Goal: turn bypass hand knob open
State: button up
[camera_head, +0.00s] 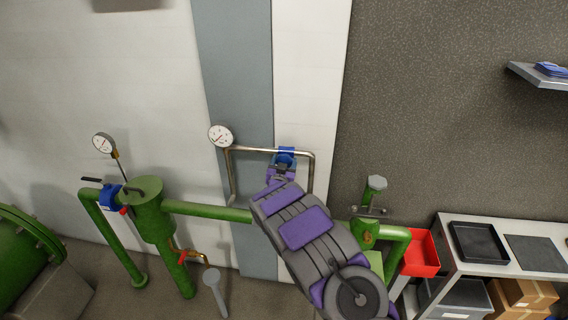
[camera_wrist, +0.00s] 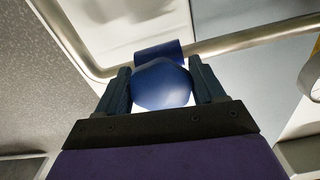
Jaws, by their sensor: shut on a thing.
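A blue hand knob (camera_wrist: 162,84) sits on a thin metal bypass pipe (camera_wrist: 240,42), with a darker blue body behind it in the wrist view. My gripper (camera_wrist: 161,88) has one finger on each side of the knob and is shut on it. In the head view the blue valve (camera_head: 286,156) shows on the top run of the bypass pipe loop (camera_head: 250,149), with my gripper (camera_head: 283,172) just below it. My arm covers part of the green pipe behind and below. How far the knob is turned I cannot tell.
A round gauge (camera_head: 221,135) is left of the bypass loop, and another (camera_head: 104,144) is farther left. A green vessel (camera_head: 148,210) and green pipe stand at left. A red bin (camera_head: 421,254) and a shelf table (camera_head: 510,235) are at right.

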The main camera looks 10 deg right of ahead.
jog(key=o, duration=1)
jog(key=shift+a, duration=0.1)
jog(key=shift+c, duration=0.2)
jog(key=v, duration=1.7)
jog(key=shift+s+p, duration=0.15)
jog(key=shift+p, duration=0.2)
